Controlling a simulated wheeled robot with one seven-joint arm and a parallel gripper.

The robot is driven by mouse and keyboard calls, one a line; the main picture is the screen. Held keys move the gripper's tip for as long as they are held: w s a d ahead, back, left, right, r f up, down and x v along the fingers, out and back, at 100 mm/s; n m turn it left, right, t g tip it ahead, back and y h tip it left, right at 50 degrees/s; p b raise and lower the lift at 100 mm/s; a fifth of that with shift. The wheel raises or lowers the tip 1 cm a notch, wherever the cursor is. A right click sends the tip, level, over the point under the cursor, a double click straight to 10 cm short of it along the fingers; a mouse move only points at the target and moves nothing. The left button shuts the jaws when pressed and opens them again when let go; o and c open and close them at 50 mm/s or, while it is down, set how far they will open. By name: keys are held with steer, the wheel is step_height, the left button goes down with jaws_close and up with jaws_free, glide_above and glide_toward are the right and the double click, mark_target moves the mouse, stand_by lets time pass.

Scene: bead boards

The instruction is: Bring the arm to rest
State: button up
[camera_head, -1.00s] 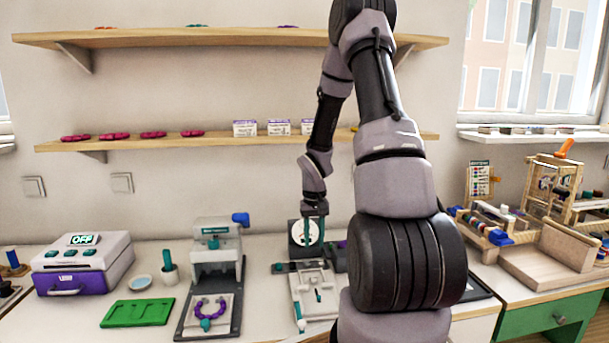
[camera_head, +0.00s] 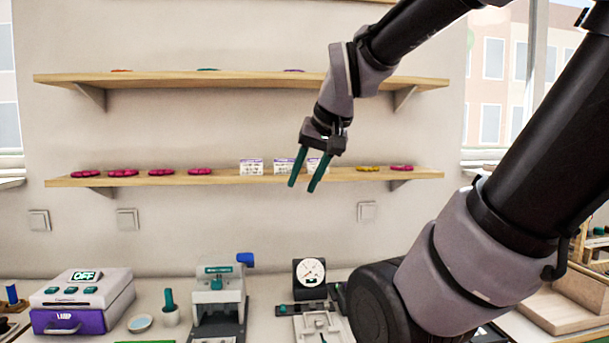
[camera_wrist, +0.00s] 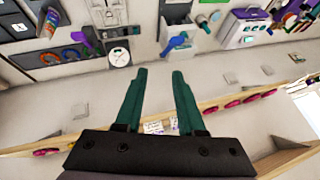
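My gripper (camera_head: 303,185) is raised in front of the lower wall shelf (camera_head: 225,177), high above the work table. Its two green fingers are apart with nothing between them. In the wrist view my gripper (camera_wrist: 158,75) also shows open and empty, with the table's devices at the top of the picture. My arm comes in from the upper right and bends down to the gripper. The forearm and upper arm hide part of the right side of the table and the window.
The lower shelf holds white boxes (camera_head: 251,167) and several pink pieces (camera_head: 123,173). An upper shelf (camera_head: 240,79) runs above. On the table stand a purple-and-white lamp box (camera_head: 82,301), a press (camera_head: 219,292) and a dial gauge (camera_head: 311,272). Bare wall lies below the gripper.

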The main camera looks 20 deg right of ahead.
steer(key=shift+s+a+r+t, duration=0.15)
steer(key=shift+s+a+r, duration=0.1)
steer(key=shift+s, duration=0.25)
steer(key=shift+s+a+r+t, duration=0.15)
steer(key=shift+s+a+r, duration=0.1)
steer(key=shift+s, duration=0.2)
steer(key=shift+d, duration=0.1)
